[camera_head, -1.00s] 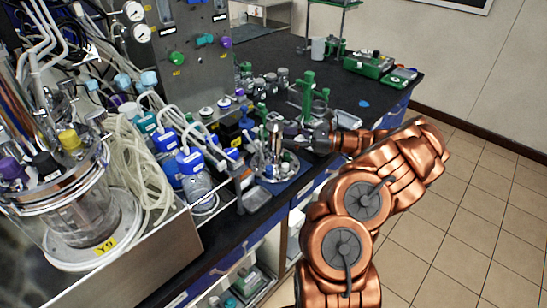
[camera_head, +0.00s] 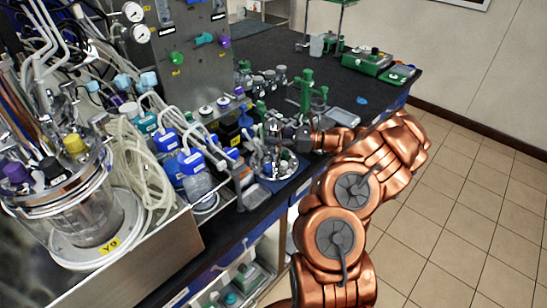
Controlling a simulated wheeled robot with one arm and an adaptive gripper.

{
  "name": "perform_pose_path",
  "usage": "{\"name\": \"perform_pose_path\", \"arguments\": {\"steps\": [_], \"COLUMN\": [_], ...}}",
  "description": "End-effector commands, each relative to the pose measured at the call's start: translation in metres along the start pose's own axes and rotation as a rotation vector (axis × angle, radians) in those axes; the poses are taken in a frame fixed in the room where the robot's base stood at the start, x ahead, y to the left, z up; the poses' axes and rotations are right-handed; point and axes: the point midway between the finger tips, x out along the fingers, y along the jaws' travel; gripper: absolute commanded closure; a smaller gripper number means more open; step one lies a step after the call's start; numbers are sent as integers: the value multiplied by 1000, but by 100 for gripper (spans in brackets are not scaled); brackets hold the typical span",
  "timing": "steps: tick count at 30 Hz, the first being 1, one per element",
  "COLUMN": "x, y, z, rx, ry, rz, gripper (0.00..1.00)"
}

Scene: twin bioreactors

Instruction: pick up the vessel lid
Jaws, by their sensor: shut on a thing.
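My gripper (camera_head: 283,133) is at the end of my copper-coloured arm, over the dark bench near its front edge. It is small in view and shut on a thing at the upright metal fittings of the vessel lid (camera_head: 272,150). The lid is a round plate with several ports and fittings, low over a blue mat (camera_head: 296,183) on the bench. The fingertips and the exact contact are too small to make out. I cannot tell whether the lid touches what is under it.
A glass vessel with a fitted metal lid (camera_head: 85,205), marked Y9, stands at the left in a metal tray. Blue-capped bottles (camera_head: 193,165) and coiled tubing (camera_head: 140,170) crowd the bench left of my gripper. A green stand (camera_head: 307,95) is just behind it.

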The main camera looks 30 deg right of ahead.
Motion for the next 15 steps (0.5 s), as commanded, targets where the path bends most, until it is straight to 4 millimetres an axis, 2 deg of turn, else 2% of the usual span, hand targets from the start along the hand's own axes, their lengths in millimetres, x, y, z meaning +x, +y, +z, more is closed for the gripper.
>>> {"name": "perform_pose_path", "arguments": {"steps": [1,5,15], "x": [0,0,0], "y": [0,0,0], "z": [0,0,2], "rx": [0,0,-1], "ry": [0,0,-4], "rz": [1,1,-1], "gripper": [86,100,100]}}
